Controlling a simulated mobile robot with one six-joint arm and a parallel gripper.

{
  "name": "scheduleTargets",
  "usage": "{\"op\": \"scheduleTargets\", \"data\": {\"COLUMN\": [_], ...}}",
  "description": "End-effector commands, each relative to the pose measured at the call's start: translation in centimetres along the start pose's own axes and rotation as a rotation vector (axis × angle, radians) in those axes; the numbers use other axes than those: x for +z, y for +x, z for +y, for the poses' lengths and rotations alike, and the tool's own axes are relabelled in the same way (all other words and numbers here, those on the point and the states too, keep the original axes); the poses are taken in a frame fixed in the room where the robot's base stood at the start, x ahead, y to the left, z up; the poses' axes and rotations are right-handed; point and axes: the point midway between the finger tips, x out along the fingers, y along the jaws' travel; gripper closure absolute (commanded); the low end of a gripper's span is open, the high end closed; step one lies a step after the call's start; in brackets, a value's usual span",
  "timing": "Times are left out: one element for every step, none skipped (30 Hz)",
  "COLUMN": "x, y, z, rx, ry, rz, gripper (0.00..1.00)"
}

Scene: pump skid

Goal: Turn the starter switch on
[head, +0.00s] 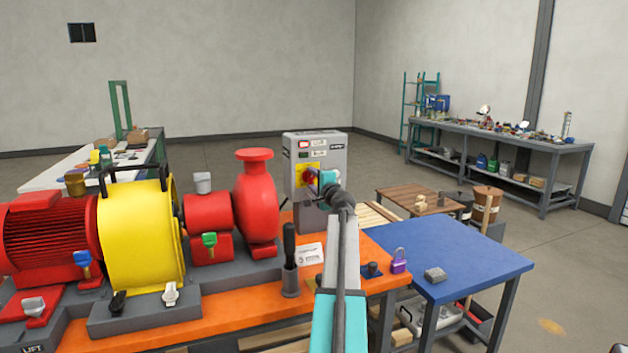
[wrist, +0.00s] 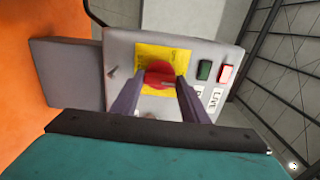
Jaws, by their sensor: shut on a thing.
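The starter box (head: 330,160) is a grey cabinet at the back of the orange skid. Its rotary switch has a red knob on a yellow plate (head: 303,178), and my arm partly covers it in the head view. In the wrist view the red switch knob (wrist: 159,75) sits between the two fingers of my gripper (wrist: 157,88), which is shut on it. The yellow plate shows around the knob. The knob's exact angle is hard to read. My gripper (head: 313,178) also shows in the head view, against the box front.
A red pump (head: 257,205) and yellow coupling guard (head: 135,235) stand left of the box. In the wrist view, green (wrist: 204,70) and red (wrist: 226,73) indicators sit beside the switch.

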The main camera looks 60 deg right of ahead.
Motion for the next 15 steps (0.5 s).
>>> {"op": "scheduleTargets", "data": {"x": [-0.24, -0.25, -0.25, -0.25, -0.26, -0.26, -0.25, -0.23, -0.21, -0.19, -0.18, -0.16, -0.15, -0.15, -0.14], "y": [-0.19, -0.19, -0.2, -0.19, -0.19, -0.19, -0.18, -0.16, -0.15, -0.13, -0.12, -0.11, -0.1, -0.09, -0.08], "z": [0.46, 0.46, 0.46, 0.46, 0.46, 0.46, 0.45, 0.42, 0.36, 0.33, 0.3, 0.26, 0.23, 0.21, 0.18], "rx": [0.005, 0.005, 0.005, 0.005, 0.005, 0.005, 0.005, 0.005, 0.004, 0.004, 0.003, 0.003, 0.003, 0.002, 0.002], "ry": [0.001, 0.001, 0.001, 0.001, 0.001, 0.0, 0.0, 0.0, 0.0, 0.0, 0.0, 0.0, 0.0, 0.0, 0.0], "rz": [0.002, 0.002, 0.002, 0.002, 0.002, 0.003, 0.002, 0.002, 0.002, 0.002, 0.002, 0.002, 0.001, 0.001, 0.001], "gripper": [0.82, 0.82, 0.82, 0.82, 0.58, 0.51, 0.46, 0.41, 0.41, 0.41, 0.41, 0.41, 0.41, 0.41, 0.41]}}
